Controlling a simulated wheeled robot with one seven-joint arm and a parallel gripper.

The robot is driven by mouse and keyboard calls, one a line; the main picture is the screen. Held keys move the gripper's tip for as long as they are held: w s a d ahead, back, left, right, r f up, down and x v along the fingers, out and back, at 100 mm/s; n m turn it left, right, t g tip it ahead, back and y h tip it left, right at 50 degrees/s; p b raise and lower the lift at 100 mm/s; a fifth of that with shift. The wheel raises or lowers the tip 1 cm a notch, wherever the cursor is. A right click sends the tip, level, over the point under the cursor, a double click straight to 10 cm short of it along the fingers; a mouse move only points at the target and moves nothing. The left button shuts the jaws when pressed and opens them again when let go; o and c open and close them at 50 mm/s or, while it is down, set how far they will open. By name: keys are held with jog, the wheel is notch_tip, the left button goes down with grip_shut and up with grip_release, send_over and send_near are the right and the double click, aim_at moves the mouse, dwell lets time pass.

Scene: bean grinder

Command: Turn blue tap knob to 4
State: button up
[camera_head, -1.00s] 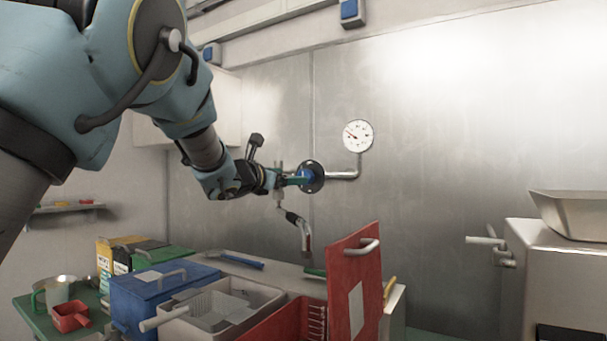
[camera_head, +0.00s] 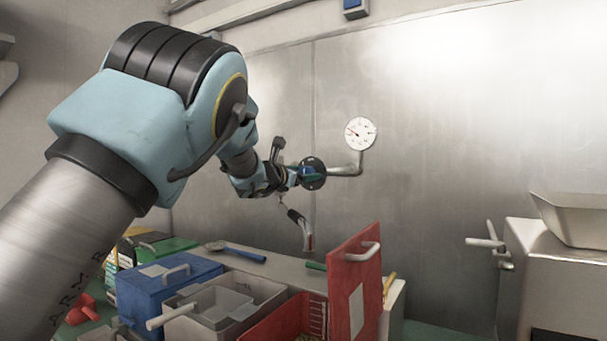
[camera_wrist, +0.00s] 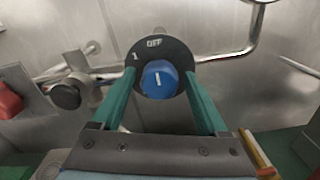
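The blue tap knob (camera_wrist: 160,80) sits on a round black dial plate (camera_wrist: 150,50) on the wall pipe. "OFF" is at the top of the plate and "1" at its left. The knob's white line points about upward, toward "OFF". My gripper (camera_wrist: 158,88) has one green finger on each side of the knob, with gaps visible between fingers and knob. In the head view my gripper (camera_head: 296,176) reaches the dial from the left, and the blue knob (camera_head: 308,172) is partly hidden by it.
A round gauge (camera_head: 360,134) stands on the pipe to the right. A raised red lid (camera_head: 355,285), grey bin (camera_head: 222,305) and blue box (camera_head: 160,290) crowd the counter below. The steel wall right of the gauge is clear.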

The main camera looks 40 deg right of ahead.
jog(key=c, duration=1.1)
